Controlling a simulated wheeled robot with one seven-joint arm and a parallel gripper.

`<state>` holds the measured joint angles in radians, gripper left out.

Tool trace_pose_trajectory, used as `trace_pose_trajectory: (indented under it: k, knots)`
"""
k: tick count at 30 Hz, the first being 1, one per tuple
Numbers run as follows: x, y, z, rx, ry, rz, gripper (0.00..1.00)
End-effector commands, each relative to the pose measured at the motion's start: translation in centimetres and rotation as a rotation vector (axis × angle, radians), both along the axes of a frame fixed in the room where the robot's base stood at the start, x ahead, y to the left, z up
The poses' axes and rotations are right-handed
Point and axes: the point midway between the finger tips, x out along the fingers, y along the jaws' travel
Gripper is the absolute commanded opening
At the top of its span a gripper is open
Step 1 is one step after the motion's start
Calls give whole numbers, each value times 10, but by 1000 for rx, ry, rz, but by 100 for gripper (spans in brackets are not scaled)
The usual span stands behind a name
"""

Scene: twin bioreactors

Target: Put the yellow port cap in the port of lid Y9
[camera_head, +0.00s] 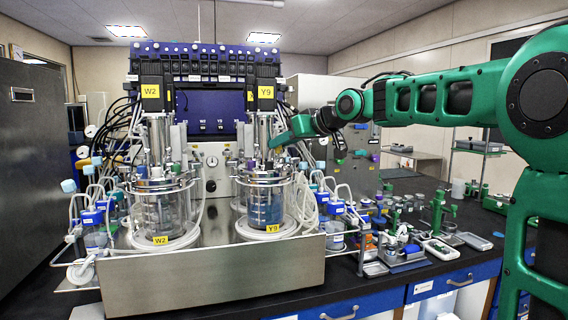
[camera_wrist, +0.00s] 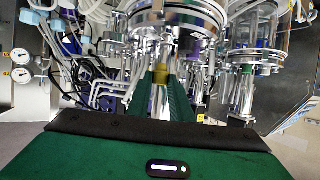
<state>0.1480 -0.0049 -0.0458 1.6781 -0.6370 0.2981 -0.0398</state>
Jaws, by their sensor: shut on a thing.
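My gripper (camera_head: 277,142) is beside the upper metalwork of the right-hand vessel, the one labelled Y9 (camera_head: 274,228). In the wrist view my green fingers (camera_wrist: 160,82) are shut on the small yellow port cap (camera_wrist: 160,73), which shows between their tips. The cap is too small to make out in the head view. The metal lid of Y9 (camera_head: 262,177) sits on its glass vessel, below the gripper tip. The port in the lid cannot be made out. In the wrist view a metal-rimmed glass vessel (camera_wrist: 178,18) is just beyond the fingers.
The W2 vessel (camera_head: 160,210) stands to the left, with tubes and rods around it. Bottles and tubing crowd both sides of the steel tray (camera_head: 215,280). Small labware and a green stand (camera_head: 437,212) are on the bench at right. Pressure gauges (camera_wrist: 20,57) show in the wrist view.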

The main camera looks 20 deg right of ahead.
Motion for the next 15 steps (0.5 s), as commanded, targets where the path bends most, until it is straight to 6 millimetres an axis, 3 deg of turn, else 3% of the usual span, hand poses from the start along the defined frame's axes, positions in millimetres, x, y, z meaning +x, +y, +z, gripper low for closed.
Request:
trace_pose_trajectory:
  k: [6,15]
  knots:
    - [15,-13,-14,1,6,-7,0]
    - [15,-13,-47,1,10,-5,0]
